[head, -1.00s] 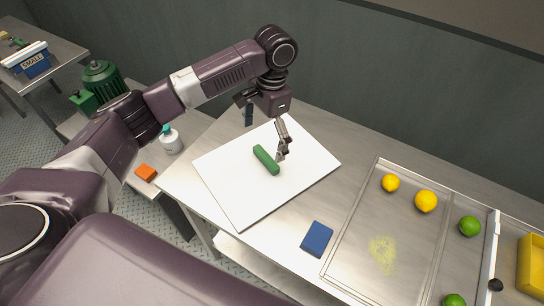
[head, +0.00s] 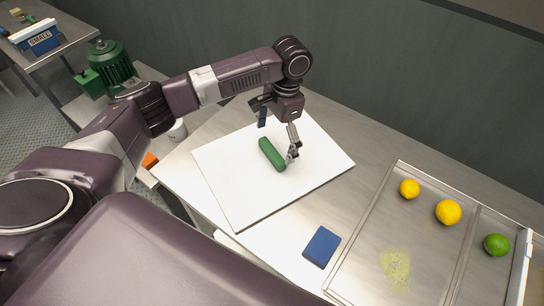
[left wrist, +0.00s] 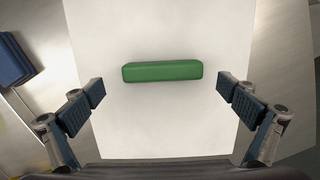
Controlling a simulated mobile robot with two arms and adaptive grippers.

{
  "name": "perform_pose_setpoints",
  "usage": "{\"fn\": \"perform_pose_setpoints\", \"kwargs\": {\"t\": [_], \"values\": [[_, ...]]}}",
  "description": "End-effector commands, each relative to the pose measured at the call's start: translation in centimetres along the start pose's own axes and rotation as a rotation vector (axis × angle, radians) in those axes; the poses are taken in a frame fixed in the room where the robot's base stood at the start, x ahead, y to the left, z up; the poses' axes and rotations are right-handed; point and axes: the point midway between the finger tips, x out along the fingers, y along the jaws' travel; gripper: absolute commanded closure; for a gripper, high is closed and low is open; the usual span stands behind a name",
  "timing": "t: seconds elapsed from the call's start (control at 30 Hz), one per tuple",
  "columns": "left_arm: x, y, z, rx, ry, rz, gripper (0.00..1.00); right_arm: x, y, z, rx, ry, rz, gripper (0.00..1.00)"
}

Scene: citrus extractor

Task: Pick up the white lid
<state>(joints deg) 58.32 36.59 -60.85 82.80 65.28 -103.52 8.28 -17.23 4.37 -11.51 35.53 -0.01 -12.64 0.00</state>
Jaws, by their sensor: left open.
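The white lid (head: 235,190) is a flat white panel lying on the metal table. A green bar (head: 272,154), which looks like its handle, lies on its middle. My left gripper (head: 277,138) is open and empty above the lid, its fingers pointing down with the green bar near them. In the left wrist view the green bar (left wrist: 162,71) lies crosswise just beyond the two open fingertips (left wrist: 160,88), apart from both, with the white lid (left wrist: 160,120) behind it. I cannot tell the exact height left between fingers and bar. My right gripper is not in view.
A blue block (head: 322,246) lies on the table right of the lid. A metal tray (head: 370,235) further right holds yellow fruit (head: 448,212) and a green fruit (head: 497,245). A grey wall stands behind the table.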

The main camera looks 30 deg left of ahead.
Motion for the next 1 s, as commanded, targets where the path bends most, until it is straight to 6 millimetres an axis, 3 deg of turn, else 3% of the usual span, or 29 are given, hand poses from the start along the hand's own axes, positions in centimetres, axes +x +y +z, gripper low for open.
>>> {"fn": "perform_pose_setpoints", "kwargs": {"t": [0.1, 0.23, 0.53, 1.0], "values": [[1.6, -0.3, 0.5, -0.002, -0.005, 0.0, 0.0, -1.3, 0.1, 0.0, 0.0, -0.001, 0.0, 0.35], [3.4, -0.2, 0.4, 0.001, -0.002, 0.001, 0.0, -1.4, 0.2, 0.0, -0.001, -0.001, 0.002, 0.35], [4.0, -0.3, 0.3, 0.001, 0.001, 0.0, 0.0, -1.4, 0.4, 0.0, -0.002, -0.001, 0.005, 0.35], [3.9, -0.3, 0.2, 0.001, 0.002, -0.001, 0.52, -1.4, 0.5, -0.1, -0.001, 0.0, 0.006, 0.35]]}}
